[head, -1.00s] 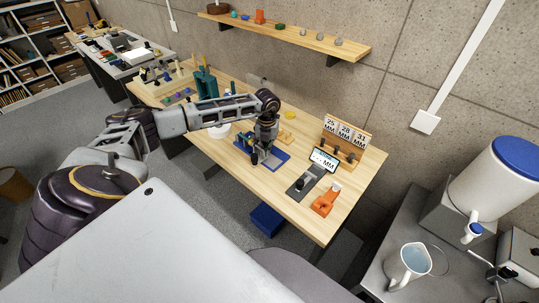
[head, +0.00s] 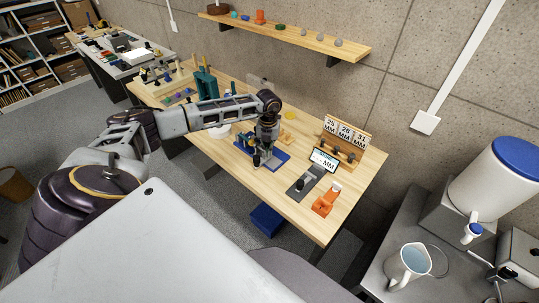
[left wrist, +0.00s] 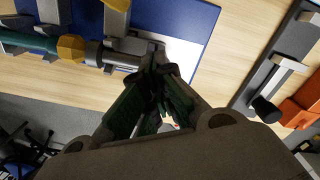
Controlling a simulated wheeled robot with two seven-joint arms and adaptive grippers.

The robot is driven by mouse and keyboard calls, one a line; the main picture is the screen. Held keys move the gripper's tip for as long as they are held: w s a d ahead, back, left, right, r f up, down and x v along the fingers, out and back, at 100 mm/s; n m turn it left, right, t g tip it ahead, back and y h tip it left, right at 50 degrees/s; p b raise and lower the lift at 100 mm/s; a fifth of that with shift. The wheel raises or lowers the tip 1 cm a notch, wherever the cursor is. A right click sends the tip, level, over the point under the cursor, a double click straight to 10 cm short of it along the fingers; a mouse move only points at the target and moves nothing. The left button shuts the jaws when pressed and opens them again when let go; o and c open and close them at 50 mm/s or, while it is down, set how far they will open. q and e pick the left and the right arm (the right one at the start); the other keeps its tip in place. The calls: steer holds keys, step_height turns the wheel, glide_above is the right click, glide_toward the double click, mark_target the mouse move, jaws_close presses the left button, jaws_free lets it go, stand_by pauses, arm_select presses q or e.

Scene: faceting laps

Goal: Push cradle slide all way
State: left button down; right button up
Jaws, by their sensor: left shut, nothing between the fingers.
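A fixture on a blue base plate (head: 278,158) stands on the wooden bench; the plate also shows in the left wrist view (left wrist: 198,18). In that view grey metal parts of the cradle (left wrist: 125,47) lie on the plate, with a teal rod and a yellow hexagonal piece (left wrist: 71,47) in line at the left. My left gripper (head: 257,162) is shut and empty, low over the fixture. Its fingertips (left wrist: 160,68) are at the right end of the grey cradle part; I cannot tell whether they touch it. The gripper and arm hide part of the fixture in the head view.
Right of the fixture are a grey gauge with a black knob (head: 300,185), a small display (head: 324,159), an orange stand (head: 326,201) and a rack of number cards (head: 345,135). A teal block (head: 205,84) stands further left. The bench's front edge is close.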

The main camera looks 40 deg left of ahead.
arm_select(q)
steer(key=shift+s+d+f, duration=0.2)
steer(key=shift+s+f, duration=0.05)
steer(key=shift+r, duration=0.15)
step_height(320, 180, up, 7)
steer(key=p, duration=0.4)
steer(key=shift+w, duration=0.15)
stand_by(0.8)
stand_by(0.5)
